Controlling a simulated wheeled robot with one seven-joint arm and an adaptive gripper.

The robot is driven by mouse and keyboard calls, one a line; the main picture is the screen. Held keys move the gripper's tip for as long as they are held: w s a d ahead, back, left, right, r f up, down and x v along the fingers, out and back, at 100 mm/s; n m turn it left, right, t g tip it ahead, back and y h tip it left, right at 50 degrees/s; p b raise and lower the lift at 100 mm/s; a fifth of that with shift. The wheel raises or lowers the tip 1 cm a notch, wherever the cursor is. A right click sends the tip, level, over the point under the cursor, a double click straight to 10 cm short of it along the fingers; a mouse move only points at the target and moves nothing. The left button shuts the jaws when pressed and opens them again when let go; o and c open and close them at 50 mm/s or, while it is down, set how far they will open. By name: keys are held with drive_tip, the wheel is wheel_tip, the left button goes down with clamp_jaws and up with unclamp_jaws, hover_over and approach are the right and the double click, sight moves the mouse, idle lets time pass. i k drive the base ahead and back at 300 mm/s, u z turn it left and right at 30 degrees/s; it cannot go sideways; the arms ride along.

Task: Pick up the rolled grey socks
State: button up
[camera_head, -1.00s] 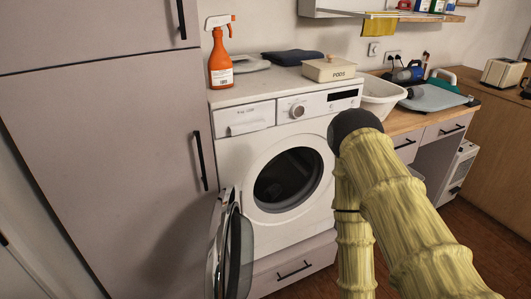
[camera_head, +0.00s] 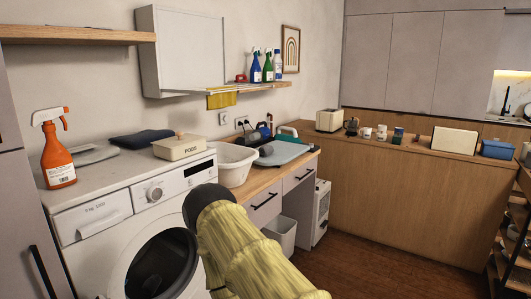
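My gripper's fingers do not show.
On the machine are an orange spray bottle (camera_head: 57,150), a folded dark cloth (camera_head: 142,138) and a PODS box (camera_head: 180,147). A white basin (camera_head: 232,165) stands on the wooden counter. A wooden cabinet (camera_head: 405,205) lines the back. Floor (camera_head: 390,270) at right is clear.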

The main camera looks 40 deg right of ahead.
sight(266, 150)
drive_tip(key=z, duration=0.55)
drive_tip(key=i, duration=0.55)
drive_tip(key=z, duration=0.85)
drive_tip(key=i, duration=1.45)
drive_tip(key=u, duration=0.55)
